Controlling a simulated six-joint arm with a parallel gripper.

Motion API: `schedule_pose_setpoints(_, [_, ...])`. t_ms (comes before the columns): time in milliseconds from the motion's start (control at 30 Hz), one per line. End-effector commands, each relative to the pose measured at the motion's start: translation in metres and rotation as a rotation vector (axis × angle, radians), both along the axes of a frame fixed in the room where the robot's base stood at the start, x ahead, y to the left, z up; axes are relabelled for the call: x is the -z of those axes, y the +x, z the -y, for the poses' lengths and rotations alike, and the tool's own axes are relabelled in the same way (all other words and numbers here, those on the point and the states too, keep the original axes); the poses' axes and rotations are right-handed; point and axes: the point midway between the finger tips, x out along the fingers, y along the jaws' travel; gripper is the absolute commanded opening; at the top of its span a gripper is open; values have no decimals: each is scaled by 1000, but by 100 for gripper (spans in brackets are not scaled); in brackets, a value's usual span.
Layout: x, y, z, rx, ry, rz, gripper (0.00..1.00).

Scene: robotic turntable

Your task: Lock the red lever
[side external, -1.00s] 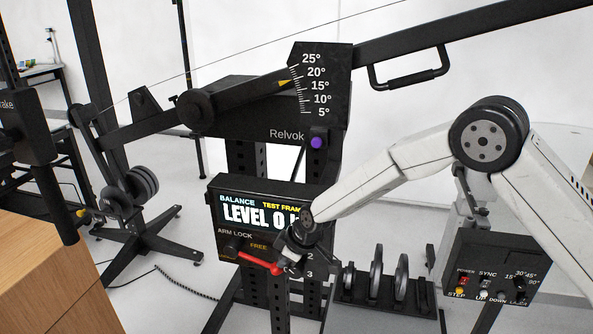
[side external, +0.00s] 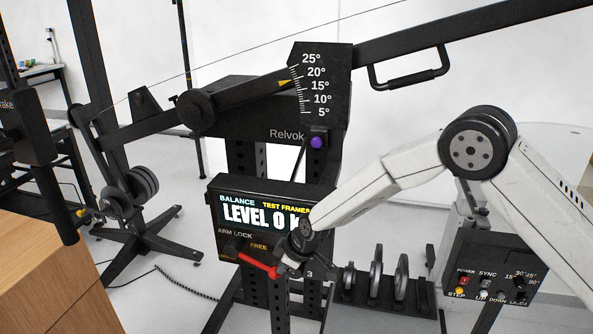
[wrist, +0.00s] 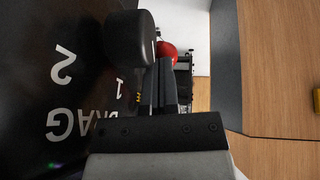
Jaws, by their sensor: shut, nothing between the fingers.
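The red lever (side external: 258,264) is on the front of the black panel, below the words ARM LOCK and beside the word FREE. It slopes down to the right from its black pivot. My gripper (side external: 283,271) is shut, with its tips at the lever's right end; whether they touch it is hard to tell. In the wrist view the shut fingers (wrist: 164,68) point at the red end of the lever (wrist: 167,50), which is partly hidden behind them.
A black knob (wrist: 133,38) stands close left of the fingers in the wrist view, by the DRAG numbers. The panel's lit display (side external: 258,214) is above the lever. A wooden box (side external: 45,275) stands at the left. Weight plates (side external: 376,272) stand at the right.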

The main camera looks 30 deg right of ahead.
Motion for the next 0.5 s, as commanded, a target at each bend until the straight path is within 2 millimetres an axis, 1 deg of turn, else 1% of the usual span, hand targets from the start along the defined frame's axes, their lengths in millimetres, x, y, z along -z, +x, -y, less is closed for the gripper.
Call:
schedule_pose_setpoints(267, [-3,-1,1,0,0,0,0])
schedule_pose_setpoints(500, [-15,-8,5,1,1,1,0])
